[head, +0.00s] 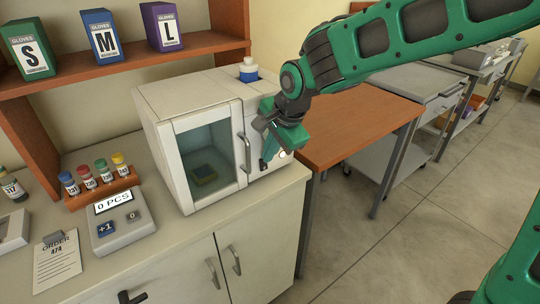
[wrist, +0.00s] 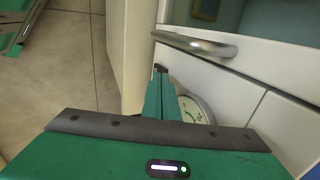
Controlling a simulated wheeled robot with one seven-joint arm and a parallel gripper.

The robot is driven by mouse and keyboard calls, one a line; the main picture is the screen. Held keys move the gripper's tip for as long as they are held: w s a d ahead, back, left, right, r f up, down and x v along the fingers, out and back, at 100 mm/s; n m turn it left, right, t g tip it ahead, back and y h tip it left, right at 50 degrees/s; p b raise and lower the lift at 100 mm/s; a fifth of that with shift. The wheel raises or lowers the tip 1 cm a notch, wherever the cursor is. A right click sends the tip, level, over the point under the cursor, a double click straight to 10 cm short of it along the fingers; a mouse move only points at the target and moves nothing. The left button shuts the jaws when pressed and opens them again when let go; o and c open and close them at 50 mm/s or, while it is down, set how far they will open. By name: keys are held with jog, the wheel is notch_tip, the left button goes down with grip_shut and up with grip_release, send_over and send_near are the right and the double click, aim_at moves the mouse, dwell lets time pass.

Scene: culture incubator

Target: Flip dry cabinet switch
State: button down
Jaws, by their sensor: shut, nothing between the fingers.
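The dry cabinet (head: 197,115) is a white box with a glass door and a metal handle, standing on the counter. My gripper (head: 268,147) is at the right part of its front, beside the door handle (head: 243,153). In the wrist view my green fingers (wrist: 160,95) are shut and empty, pointing at the front panel. A small dark switch (wrist: 159,70) shows right at the fingertips; I cannot tell whether they touch it. Its position is partly hidden. A round dial (wrist: 196,109) is partly hidden behind the fingers. The handle (wrist: 195,44) is close above them.
A white bottle with a blue base (head: 248,70) stands on the cabinet. A brown table (head: 350,125) stands to the right.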

dwell(0.3)
jog(key=v, duration=1.1)
jog(key=shift+s+d+r, duration=0.2)
jog(key=shift+s+d, duration=0.15)
jog(key=shift+s, duration=0.05)
jog(key=s+d+f+n+g+h, duration=0.1)
jog(key=s+d+f, duration=0.15)
jog(key=d, duration=0.85)
jog(key=s+d+f+n+h, duration=0.15)
jog(key=s+d, duration=0.25)
jog(key=d, duration=0.8)
jog(key=s+d+f+n+g, duration=0.1)
jog(key=s+d+f, duration=0.2)
jog(key=s+d, duration=0.3)
jog(key=s+d+f+n+g, duration=0.1)
jog(key=s+d+f, duration=0.3)
jog(key=s, duration=0.9)
jog(key=shift+d+g, duration=0.7)
jog(key=shift+d, duration=0.55)
